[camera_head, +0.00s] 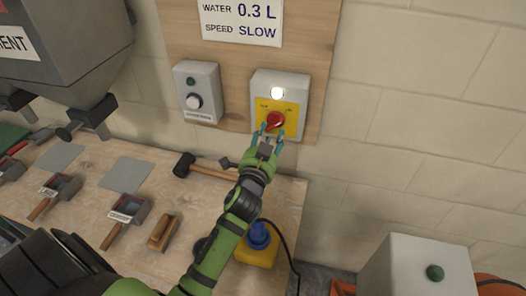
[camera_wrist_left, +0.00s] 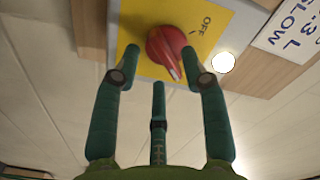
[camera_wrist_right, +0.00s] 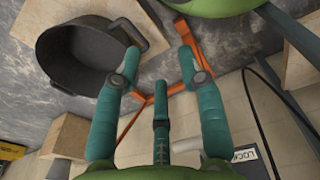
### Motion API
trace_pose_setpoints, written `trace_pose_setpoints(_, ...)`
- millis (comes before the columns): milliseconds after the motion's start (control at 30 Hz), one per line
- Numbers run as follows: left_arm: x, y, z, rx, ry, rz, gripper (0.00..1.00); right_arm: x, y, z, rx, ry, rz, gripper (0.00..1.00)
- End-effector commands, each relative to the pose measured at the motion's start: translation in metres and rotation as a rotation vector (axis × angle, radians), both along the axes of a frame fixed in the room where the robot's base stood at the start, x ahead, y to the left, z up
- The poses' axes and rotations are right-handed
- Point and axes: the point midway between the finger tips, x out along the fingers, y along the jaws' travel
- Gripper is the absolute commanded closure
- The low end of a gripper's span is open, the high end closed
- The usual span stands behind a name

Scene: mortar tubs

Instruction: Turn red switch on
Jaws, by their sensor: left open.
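The red switch (camera_head: 275,119) is a rotary knob on a yellow plate (camera_head: 289,107) of a light grey box fixed to the wooden wall board. A round lamp (camera_head: 278,93) above it is lit white. My left gripper (camera_head: 270,134) is open, with its fingertips just in front of the knob. In the left wrist view the red knob (camera_wrist_left: 171,50) stands between the open fingertips, near the word OFF; I cannot tell if they touch it.
A second grey box (camera_head: 198,92) with a green button and a knob is on the board at left. The workbench below holds a mallet (camera_head: 195,167), trowels and a yellow box with a blue button (camera_head: 258,236). Another grey box (camera_head: 422,268) stands at lower right.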

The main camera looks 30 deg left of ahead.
Motion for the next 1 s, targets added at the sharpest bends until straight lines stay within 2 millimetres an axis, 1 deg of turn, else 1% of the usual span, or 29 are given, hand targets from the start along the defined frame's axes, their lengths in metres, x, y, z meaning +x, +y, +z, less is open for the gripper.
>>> trace_pose_setpoints(33, -0.012, -0.003, -0.001, -0.001, 0.003, 0.001, 0.56, 0.000, 0.001, 0.000, 0.001, 0.000, 0.000, 0.60)
trace_pose_setpoints(200, -0.049, -0.012, -0.002, -0.004, 0.004, 0.001, 0.56, 0.000, 0.001, 0.000, 0.001, 0.000, 0.000, 0.60)
trace_pose_setpoints(300, -0.067, -0.017, -0.001, -0.002, 0.004, 0.001, 0.56, 0.000, 0.001, 0.000, 0.001, 0.000, 0.000, 0.60)
trace_pose_setpoints(433, -0.084, -0.022, -0.001, -0.002, 0.004, 0.000, 0.56, 0.000, 0.001, 0.000, 0.002, 0.000, 0.000, 0.60)
trace_pose_setpoints(600, -0.094, -0.024, 0.000, 0.000, 0.001, 0.001, 0.56, 0.000, 0.002, 0.000, 0.002, 0.000, -0.001, 0.60)
trace_pose_setpoints(1000, -0.095, -0.025, 0.000, 0.000, 0.001, 0.001, 0.56, 0.000, 0.002, 0.000, 0.002, 0.000, -0.001, 0.60)
